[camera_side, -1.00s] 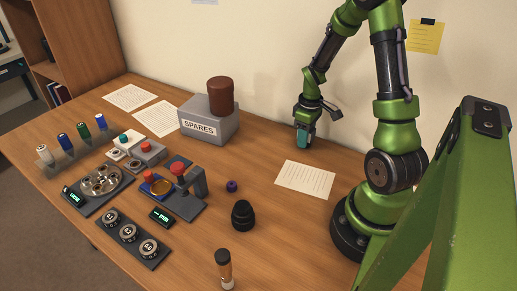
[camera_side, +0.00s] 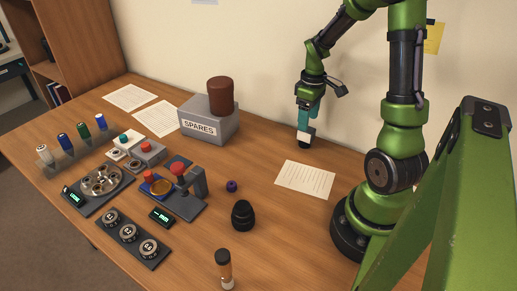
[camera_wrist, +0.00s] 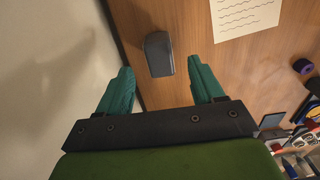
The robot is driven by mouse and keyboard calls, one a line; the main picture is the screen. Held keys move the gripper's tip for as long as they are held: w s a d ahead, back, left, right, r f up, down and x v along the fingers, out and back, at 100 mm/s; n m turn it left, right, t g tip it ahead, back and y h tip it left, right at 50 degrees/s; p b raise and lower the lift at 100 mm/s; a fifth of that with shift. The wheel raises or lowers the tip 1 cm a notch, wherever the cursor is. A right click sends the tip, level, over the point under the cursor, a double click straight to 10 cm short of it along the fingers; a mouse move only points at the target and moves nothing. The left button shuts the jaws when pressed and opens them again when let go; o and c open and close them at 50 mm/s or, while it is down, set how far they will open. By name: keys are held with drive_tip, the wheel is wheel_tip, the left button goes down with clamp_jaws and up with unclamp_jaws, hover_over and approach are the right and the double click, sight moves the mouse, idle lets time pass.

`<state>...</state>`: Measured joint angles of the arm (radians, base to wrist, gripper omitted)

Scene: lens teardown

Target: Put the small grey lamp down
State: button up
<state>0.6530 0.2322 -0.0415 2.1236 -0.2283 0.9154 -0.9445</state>
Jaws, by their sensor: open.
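The small grey lamp (camera_wrist: 158,54) shows in the wrist view as a dark grey block over the wooden table, between and slightly beyond my fingertips. In the side view, the lamp (camera_side: 305,133) stands near the back edge of the table by the wall, with a pale face and a dark lower end. My gripper (camera_side: 307,117) is just above it, teal fingers pointing down. In the wrist view my gripper (camera_wrist: 160,66) is open, with a gap between each finger and the lamp. The lamp's underside is hidden.
A printed sheet (camera_side: 305,179) lies in front of the lamp. The grey SPARES box (camera_side: 209,125) with a brown cylinder (camera_side: 220,96) stands to the left. A black lens part (camera_side: 242,214) and a purple ring (camera_side: 232,186) are farther forward. The wall is close behind.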

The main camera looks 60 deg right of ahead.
wheel_tip(320, 180, up, 4)
drive_tip(key=shift+r, duration=0.1)
drive_tip(key=shift+a+r, duration=0.1)
drive_tip(key=shift+r, duration=0.2)
drive_tip(key=s+a+r+m+t+y, duration=0.1)
drive_tip(key=a+r, duration=0.4)
drive_tip(key=a, duration=0.7)
drive_tip(key=s+a+r+m+t+y, duration=0.1)
drive_tip(key=a+r+m+t, duration=0.2)
drive_tip(key=a, duration=0.9)
wheel_tip(320, 180, up, 4)
drive_tip(key=t, duration=0.3)
drive_tip(key=shift+s+a+f, duration=0.25)
drive_tip(key=shift+a, duration=0.05)
